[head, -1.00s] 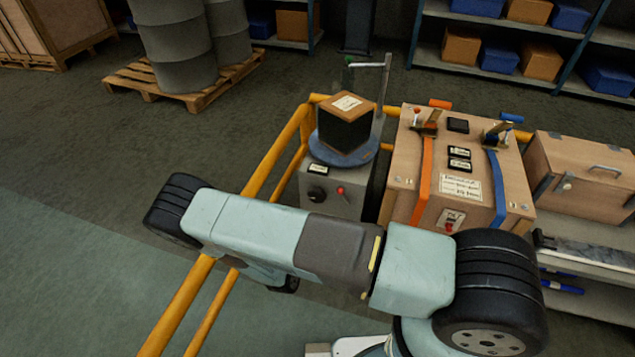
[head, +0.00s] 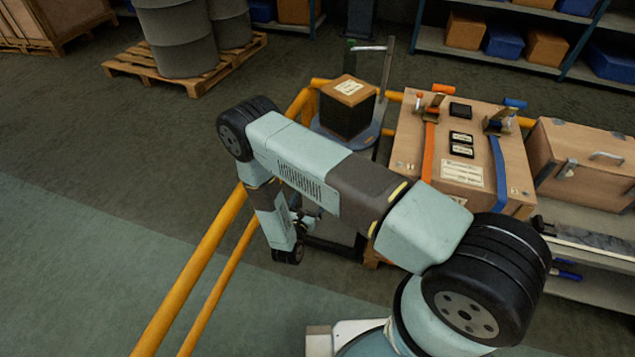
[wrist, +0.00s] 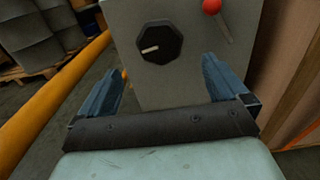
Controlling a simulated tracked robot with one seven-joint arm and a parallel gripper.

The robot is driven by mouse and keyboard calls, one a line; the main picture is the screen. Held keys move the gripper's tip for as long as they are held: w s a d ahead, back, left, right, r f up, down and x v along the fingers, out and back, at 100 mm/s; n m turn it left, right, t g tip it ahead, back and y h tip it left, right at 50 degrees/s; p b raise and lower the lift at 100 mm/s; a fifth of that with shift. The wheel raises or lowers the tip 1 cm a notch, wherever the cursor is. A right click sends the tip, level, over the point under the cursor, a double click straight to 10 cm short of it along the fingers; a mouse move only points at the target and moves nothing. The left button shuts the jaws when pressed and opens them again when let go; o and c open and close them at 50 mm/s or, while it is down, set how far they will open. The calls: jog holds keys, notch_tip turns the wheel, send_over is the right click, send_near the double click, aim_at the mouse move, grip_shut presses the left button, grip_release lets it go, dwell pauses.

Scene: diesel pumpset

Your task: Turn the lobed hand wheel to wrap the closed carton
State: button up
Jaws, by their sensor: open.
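The lobed hand wheel (wrist: 160,43) is a black knob with a pale pointer mark on the grey cabinet front (wrist: 178,85) in the wrist view. The pointer lies nearly level, toward the left. My gripper (wrist: 160,84) is open and empty, its two blue fingers apart below the wheel and not around it. In the head view my arm hides the wheel and most of the cabinet. The carton (head: 347,104), with a brown top, white label and dark sides, sits on the round blue-grey turntable (head: 368,138).
A red-knobbed lever (wrist: 211,6) is right of the wheel. A yellow rail (head: 196,267) runs along the left. A wooden case (head: 405,150) with orange and blue straps stands to the right, a smaller wooden box (head: 580,150) beyond it. Drums on a pallet (head: 120,65) stand back left.

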jog(key=x, duration=0.9)
jog(key=shift+w+d, duration=0.15)
jog(key=shift+w, duration=0.2)
jog(key=c, duration=1)
jog(key=shift+o, duration=0.2)
jog(key=shift+m, duration=0.4)
jog(key=m, duration=0.5)
jog(key=shift+m, duration=0.3)
jog(key=m, duration=0.6)
jog(key=shift+m, duration=0.4)
